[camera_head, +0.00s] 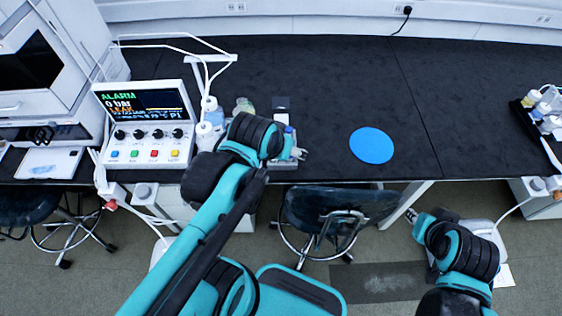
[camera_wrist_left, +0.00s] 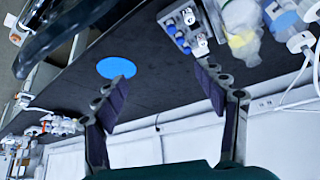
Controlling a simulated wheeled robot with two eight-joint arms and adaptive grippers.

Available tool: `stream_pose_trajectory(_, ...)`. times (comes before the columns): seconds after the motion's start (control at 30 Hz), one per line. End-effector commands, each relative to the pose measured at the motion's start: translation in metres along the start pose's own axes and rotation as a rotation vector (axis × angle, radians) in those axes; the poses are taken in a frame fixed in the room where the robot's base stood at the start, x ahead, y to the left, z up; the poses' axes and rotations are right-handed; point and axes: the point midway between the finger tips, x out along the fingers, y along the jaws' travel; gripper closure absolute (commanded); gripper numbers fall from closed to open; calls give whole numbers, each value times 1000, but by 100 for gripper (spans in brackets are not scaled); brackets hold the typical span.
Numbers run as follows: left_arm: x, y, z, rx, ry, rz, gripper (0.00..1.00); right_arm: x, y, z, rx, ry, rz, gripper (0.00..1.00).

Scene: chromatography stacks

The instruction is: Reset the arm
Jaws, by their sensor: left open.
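My left arm reaches up over the front of the black bench in the head view, and its black-banded joint (camera_head: 255,137) is beside the small vial rack. My left gripper (camera_wrist_left: 160,78) shows in the left wrist view with its two dark fingers spread wide and nothing between them.
A blue disc (camera_head: 371,146) lies on the bench (camera_head: 320,75). An alarm-showing control unit (camera_head: 146,125) and bottles (camera_head: 212,112) stand left. The vial rack also shows in the left wrist view (camera_wrist_left: 186,28). A stool (camera_head: 338,207) is below; the bench behind is clear.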

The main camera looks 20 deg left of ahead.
Motion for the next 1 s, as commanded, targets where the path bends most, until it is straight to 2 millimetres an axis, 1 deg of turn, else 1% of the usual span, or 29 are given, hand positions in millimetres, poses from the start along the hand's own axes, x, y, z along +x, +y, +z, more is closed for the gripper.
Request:
stream_pose_trajectory(0.03, 0, 2, 14, 12, 18, 5, 29, 0, 0, 0, 0, 0, 0, 72)
stream_pose_trajectory(0.1, 0, 4, 26, 24, 38, 8, 29, 0, 0, 0, 0, 0, 0, 72)
stream_pose_trajectory(0.2, 1, 6, 36, 35, 54, 12, 29, 0, 0, 0, 0, 0, 0, 72)
stream_pose_trajectory(0.5, 2, 6, 38, 38, 59, 13, 29, 0, 0, 0, 0, 0, 0, 72)
stream_pose_trajectory(0.6, 6, 6, 41, 38, 59, 13, 29, 4, 0, 3, 0, 0, 0, 72)
stream_pose_trajectory(1.0, 4, 6, 40, 38, 58, 12, 29, 2, 0, 2, 0, 0, 0, 72)
